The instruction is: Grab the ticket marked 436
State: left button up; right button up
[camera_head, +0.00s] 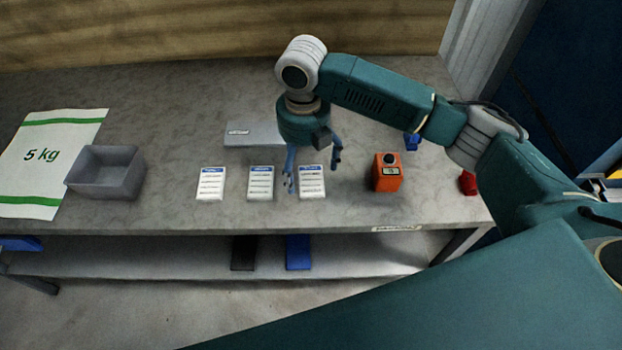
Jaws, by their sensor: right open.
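Three white tickets with blue headers lie in a row on the grey bench: a left ticket (211,184), a middle ticket (261,184) and a right ticket (312,184). Their print is too small to read, so I cannot tell which one is marked 436. My right gripper (313,185) is open and empty, its blue fingers pointing down over the right ticket. One finger reaches in front of that ticket's left edge; I cannot tell whether it touches. My left gripper is not in view.
An orange device (387,172) stands right of the tickets, with a red object (467,183) and a blue object (412,141) farther right. A grey flat block (252,134) lies behind the tickets.

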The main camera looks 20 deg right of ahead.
aim_at(306, 180)
jog(key=shift+w+f, duration=0.15)
jog(key=shift+f, duration=0.25)
notch_tip(306, 180, down, 4)
jog(key=shift+d+r+p, duration=0.15)
jog(key=shift+r+p, duration=0.1)
jog(key=shift+p, duration=0.35)
jog(key=shift+f, duration=0.4)
jog(key=shift+w+f, duration=0.1)
jog(key=shift+f, duration=0.15)
jog(key=shift+c, duration=1.2)
jog(key=c, duration=1)
jog(key=shift+r, duration=0.1)
jog(key=shift+c, duration=0.2)
jog(key=shift+w+r, duration=0.1)
jog(key=shift+r, duration=0.3)
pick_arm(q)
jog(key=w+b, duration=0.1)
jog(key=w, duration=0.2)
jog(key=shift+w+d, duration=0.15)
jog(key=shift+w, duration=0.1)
pick_arm(e)
notch_tip(306, 180, up, 19)
